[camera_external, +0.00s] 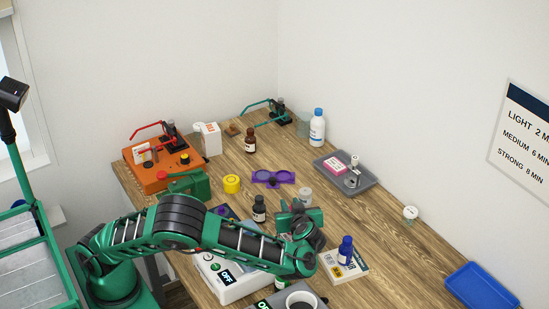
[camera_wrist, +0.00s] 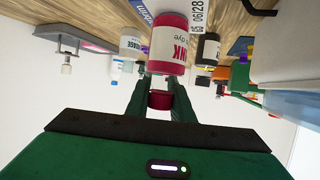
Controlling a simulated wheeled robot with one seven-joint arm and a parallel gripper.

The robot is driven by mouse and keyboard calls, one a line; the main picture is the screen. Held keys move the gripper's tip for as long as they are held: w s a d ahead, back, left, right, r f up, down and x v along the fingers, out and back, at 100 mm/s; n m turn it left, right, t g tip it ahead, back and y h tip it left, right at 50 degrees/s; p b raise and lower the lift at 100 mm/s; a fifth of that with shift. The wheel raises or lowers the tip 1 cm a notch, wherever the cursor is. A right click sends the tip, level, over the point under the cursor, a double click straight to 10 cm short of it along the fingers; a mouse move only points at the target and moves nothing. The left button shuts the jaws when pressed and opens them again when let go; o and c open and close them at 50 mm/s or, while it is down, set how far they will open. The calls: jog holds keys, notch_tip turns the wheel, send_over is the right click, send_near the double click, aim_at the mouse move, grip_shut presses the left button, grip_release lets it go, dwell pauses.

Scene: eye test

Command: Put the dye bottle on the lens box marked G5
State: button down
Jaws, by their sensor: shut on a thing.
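A pink dye bottle (camera_wrist: 168,52) with a red cap fills the upper middle of the wrist view, which looks upside down. Its label reads PINK dye. My gripper (camera_wrist: 159,88) is shut on it at the cap end, a finger on each side. In the external view my gripper (camera_external: 300,222) is over the middle right of the bench, and I cannot make out the held bottle there. A flat box (camera_external: 345,272) with a yellow label lies right of my gripper, with a blue bottle (camera_external: 346,249) on it; its marking is unreadable.
A dark bottle (camera_external: 259,210) stands left of my gripper. White devices reading OFF (camera_external: 225,281) stand in front. A purple holder (camera_external: 273,178), a grey tray (camera_external: 362,179) and a white bottle (camera_external: 317,128) are farther back. A blue tray (camera_external: 482,287) is at right, with bare bench between.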

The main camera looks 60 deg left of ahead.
jog(key=shift+f, duration=0.1)
jog(key=c, duration=1.5)
grip_release()
jog(key=shift+c, duration=0.2)
jog(key=v, duration=1.2)
jog(key=shift+a, duration=0.1)
